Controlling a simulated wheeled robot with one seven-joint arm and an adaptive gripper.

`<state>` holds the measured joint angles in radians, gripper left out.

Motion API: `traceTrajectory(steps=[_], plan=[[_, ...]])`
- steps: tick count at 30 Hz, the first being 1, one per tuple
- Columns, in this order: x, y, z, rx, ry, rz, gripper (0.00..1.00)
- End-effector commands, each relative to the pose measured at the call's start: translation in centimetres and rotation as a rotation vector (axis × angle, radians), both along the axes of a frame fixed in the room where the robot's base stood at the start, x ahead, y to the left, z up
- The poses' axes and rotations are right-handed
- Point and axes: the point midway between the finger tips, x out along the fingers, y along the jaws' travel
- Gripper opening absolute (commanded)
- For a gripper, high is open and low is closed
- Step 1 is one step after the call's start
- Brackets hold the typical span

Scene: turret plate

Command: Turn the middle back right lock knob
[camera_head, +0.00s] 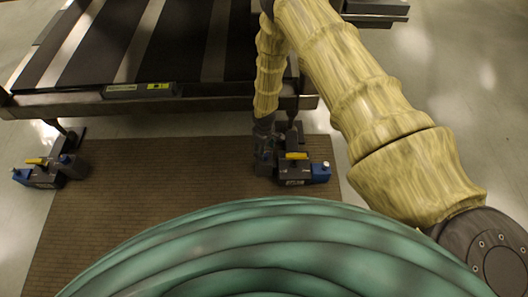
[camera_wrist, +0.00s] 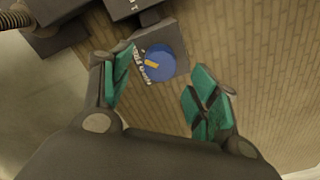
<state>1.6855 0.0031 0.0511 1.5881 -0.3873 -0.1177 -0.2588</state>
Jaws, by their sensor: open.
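Which knob the wrist view shows is unclear in the head view.
A black-striped table (camera_head: 140,45) with a dark frame stands behind. Another lock unit (camera_head: 45,175) with a yellow handle and blue ends is at the left. A brown mat (camera_head: 150,185) covers the floor between the units.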

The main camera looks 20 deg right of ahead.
Motion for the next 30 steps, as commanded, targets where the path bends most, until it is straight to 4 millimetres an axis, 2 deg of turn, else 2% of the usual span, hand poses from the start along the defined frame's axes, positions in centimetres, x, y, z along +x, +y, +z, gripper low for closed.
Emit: traceTrajectory(steps=[9,15,21,30], plan=[[0.0,0.0,4.9,0.0,0.0,0.0,0.6],[0.0,0.0,7.0,0.0,0.0,-0.001,0.6],[-0.1,-0.1,7.9,0.001,0.001,-0.001,0.6],[-0.1,-0.1,8.0,0.001,0.001,-0.001,0.6]])
